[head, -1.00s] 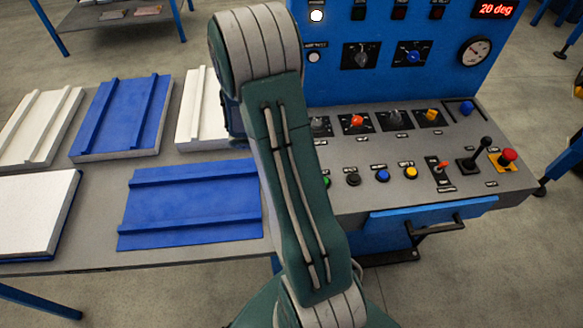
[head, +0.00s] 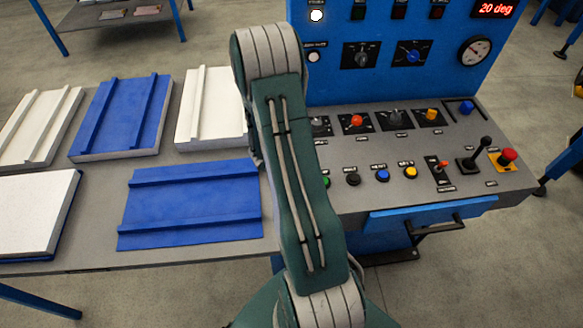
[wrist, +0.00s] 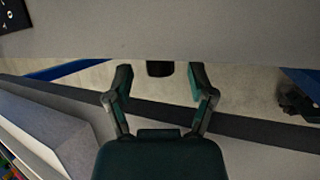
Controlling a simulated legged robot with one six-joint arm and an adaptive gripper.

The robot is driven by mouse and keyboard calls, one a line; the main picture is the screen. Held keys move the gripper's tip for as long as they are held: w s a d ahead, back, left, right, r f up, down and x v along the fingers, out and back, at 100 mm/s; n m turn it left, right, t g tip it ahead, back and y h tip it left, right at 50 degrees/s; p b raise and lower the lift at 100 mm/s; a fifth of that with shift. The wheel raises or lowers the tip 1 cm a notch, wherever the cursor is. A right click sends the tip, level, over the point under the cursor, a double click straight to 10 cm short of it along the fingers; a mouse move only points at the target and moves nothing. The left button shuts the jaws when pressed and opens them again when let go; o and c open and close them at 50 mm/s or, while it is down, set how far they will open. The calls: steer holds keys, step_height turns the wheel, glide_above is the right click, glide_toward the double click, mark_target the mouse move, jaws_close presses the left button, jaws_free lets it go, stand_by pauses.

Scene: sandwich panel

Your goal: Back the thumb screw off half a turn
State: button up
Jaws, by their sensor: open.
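No part in view can be clearly made out as the thumb screw. The control console (head: 345,195) has a sloped grey desk with several knobs, among them a red-orange knob (head: 356,120), a grey knob (head: 395,118) and a yellow-orange knob (head: 431,114). A blue piece (head: 466,108) sits at the desk's far right corner. In the wrist view, my gripper (wrist: 160,88) is open, with its fingers apart near the edge of a grey surface (wrist: 160,35). A small dark object (wrist: 160,68) shows between the fingers; I cannot tell what it is. My gripper is hidden in the head view.
A grey table (head: 100,180) at left bears a blue panel (head: 190,205) and other white and blue panels. The desk also has a black lever (head: 484,150) and a red mushroom button (head: 508,156). A drawer handle (head: 435,226) juts from the front. The display (head: 494,9) reads 20 deg.

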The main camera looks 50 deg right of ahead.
steer(key=shift+d+f, duration=0.25)
steer(key=shift+f, duration=0.1)
jaws_close()
steer(key=shift+w+g+y, duration=0.1)
steer(key=shift+g+y, duration=0.4)
steer(key=shift+g, duration=0.2)
steer(key=shift+w+d+n+g+y, duration=0.1)
steer(key=shift+n+g+y, duration=0.2)
steer(key=shift+g+y, duration=0.3)
steer(key=shift+w+d+n+g+y, duration=0.1)
steer(key=shift+n+g+y, duration=0.2)
steer(key=shift+g+y, duration=0.7)
steer(key=shift+g, duration=0.1)
steer(key=shift+r, duration=0.1)
jaws_free()
steer(key=shift+d, duration=0.1)
